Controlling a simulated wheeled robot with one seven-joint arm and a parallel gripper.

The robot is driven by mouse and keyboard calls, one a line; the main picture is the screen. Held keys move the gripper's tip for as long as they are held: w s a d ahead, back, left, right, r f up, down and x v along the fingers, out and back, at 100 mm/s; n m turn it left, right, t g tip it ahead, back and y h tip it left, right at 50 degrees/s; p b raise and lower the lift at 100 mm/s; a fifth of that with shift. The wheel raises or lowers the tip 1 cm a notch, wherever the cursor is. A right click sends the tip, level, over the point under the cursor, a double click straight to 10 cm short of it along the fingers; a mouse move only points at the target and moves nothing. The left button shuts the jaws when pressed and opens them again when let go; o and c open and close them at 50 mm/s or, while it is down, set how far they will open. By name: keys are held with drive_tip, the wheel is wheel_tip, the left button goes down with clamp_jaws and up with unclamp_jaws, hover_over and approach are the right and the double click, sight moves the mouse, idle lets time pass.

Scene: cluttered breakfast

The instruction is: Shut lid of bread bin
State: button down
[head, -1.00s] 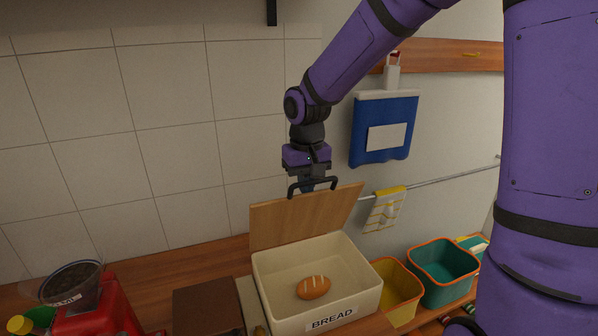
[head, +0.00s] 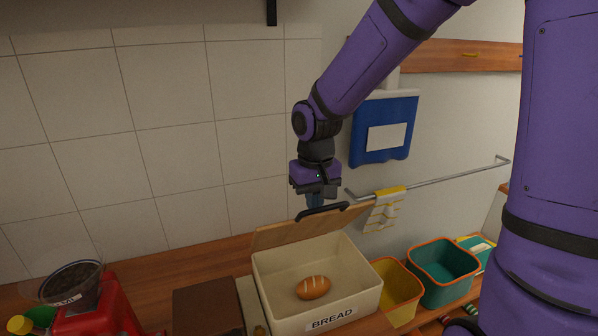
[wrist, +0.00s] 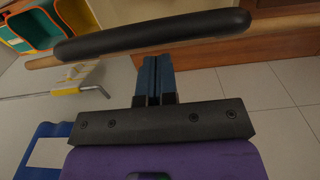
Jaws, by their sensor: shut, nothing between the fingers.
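The cream bread bin (head: 268,285), marked BREAD, stands on the counter with a loaf (head: 313,287) inside. Its wooden lid (head: 290,233) is hinged at the back and tilted partly forward, still well above the opening. A black handle (head: 323,211) runs along the lid's raised edge; it also shows in the wrist view (wrist: 150,35). My gripper (head: 315,203) is behind the lid, its fingers pointing down near the handle and partly hidden by it. In the wrist view my blue fingers (wrist: 155,75) are together and empty, close to the handle.
A yellow bin (head: 398,290) and a teal bin (head: 445,270) stand to the right. A brown box (head: 205,310) and a red machine (head: 105,305) are to the left. A towel rail (head: 440,182) with a cloth (head: 385,210) is on the wall behind.

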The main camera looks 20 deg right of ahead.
sight(320, 216)
drive_tip(key=shift+s+f, duration=0.5)
drive_tip(key=shift+s, duration=0.25)
drive_tip(key=shift+s+f, duration=0.45)
drive_tip(key=shift+s, duration=0.3)
drive_tip(key=s+f, duration=0.2)
drive_tip(key=shift+s+f, duration=0.25)
drive_tip(key=shift+s, duration=0.05)
